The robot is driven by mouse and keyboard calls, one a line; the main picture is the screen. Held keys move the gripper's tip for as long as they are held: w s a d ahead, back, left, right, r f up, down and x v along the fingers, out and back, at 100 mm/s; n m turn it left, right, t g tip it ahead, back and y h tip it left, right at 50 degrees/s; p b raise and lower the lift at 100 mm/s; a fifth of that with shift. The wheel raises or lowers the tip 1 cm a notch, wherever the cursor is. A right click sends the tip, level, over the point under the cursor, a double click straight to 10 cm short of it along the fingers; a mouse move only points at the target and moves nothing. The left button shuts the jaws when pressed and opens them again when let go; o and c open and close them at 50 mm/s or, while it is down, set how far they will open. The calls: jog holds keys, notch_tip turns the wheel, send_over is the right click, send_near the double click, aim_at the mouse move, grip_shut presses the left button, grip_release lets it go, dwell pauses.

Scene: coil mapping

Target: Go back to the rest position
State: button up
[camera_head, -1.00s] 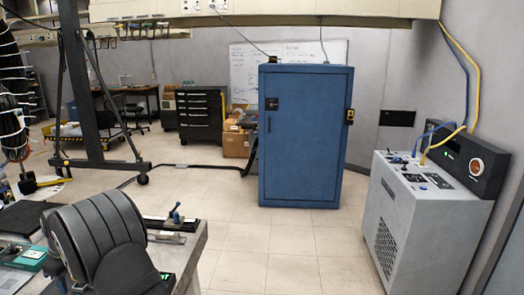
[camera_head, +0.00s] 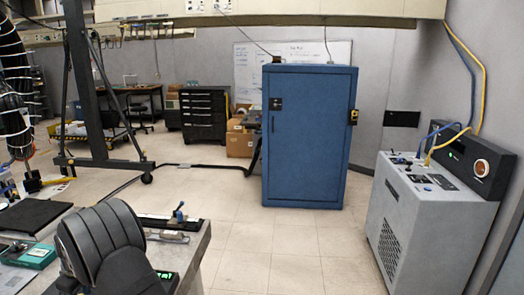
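I see no part that I can make out as my gripper in the head view. A dark, thick tube wrapped in white cable (camera_head: 16,118) hangs at the left edge. I cannot tell whether it is part of my arm. A black, curved, ribbed piece (camera_head: 100,243), probably a coil, stands on the bench (camera_head: 198,250) at the lower left. Nothing is seen gripping it. Its lower part is cut off by the bottom edge of the picture.
A blue cabinet (camera_head: 307,140) stands in the middle, closed. A grey console (camera_head: 430,225) with blue and yellow cables stands at the right. A dark wheeled frame (camera_head: 85,110) stands at the left. The tiled floor (camera_head: 285,245) between bench and console is clear.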

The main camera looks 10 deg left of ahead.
notch_tip(320, 180, up, 7)
jog(key=shift+r, duration=0.15)
notch_tip(320, 180, down, 8)
jog(key=shift+r, duration=0.25)
jog(key=shift+a+r, duration=0.3)
jog(key=shift+a, duration=0.2)
jog(key=shift+a+r, duration=0.25)
jog(key=shift+a, duration=0.25)
jog(key=w+d+r+m+y, duration=0.1)
jog(key=d+r+m, duration=0.3)
jog(key=r+m, duration=0.4)
jog(key=w+d+r+m+y, duration=0.1)
jog(key=w+d+r+m, duration=0.3)
jog(key=r+m, duration=0.4)
jog(key=shift+w+d+r+m, duration=0.3)
jog(key=shift+d+r, duration=0.1)
jog(key=shift+r, duration=0.8)
